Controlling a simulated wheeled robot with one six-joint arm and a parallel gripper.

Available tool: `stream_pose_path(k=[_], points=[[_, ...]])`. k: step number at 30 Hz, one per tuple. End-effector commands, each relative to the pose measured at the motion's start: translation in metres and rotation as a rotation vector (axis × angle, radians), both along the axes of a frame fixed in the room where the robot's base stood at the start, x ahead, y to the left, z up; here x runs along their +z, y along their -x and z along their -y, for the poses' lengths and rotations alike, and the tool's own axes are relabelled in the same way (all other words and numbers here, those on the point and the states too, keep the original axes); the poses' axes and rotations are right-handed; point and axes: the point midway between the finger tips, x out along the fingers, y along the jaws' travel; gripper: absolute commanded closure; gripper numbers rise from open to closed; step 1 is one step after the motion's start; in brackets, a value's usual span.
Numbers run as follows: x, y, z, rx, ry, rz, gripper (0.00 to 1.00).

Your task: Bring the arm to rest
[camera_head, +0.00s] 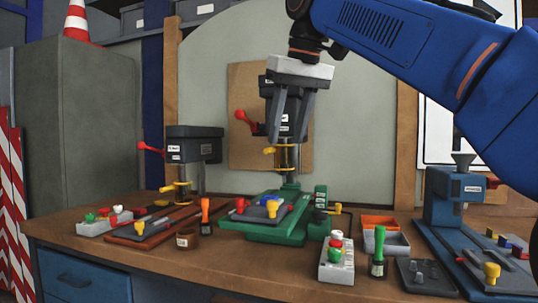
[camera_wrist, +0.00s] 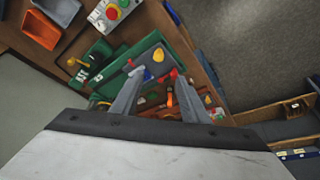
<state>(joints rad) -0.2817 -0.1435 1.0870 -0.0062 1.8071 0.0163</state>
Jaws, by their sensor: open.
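My gripper (camera_head: 293,108) hangs from my blue arm above the workbench (camera_head: 200,255), fingers pointing down. Its two grey fingers are apart, with nothing between them. It stands in front of the dark head of the middle press, which it partly hides, and above that press's green base (camera_head: 262,228). In the wrist view my gripper (camera_wrist: 165,85) also shows two spread fingers, with the bench and the green machine bed (camera_wrist: 125,68) beyond them.
A second press (camera_head: 194,145) stands at the left and a blue machine (camera_head: 452,197) at the right. A control box (camera_head: 337,262), a green-handled tool (camera_head: 378,250) and an orange bin (camera_head: 379,222) crowd the bench. Free air surrounds my gripper above the bench-top items.

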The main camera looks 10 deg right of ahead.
Motion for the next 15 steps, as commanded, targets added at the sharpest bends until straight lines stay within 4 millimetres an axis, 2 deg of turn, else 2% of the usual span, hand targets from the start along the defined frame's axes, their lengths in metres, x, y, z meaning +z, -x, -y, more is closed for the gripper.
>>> stream_pose_path(k=[5, 8, 11, 15], points=[[-0.005, 0.001, 0.002, -0.004, 0.0, 0.0, 0.59], [-0.018, 0.005, 0.008, -0.014, 0.001, 0.0, 0.59], [-0.04, 0.01, 0.017, -0.031, 0.0, 0.002, 0.59], [-0.083, 0.022, 0.033, -0.06, 0.0, 0.003, 0.59]])
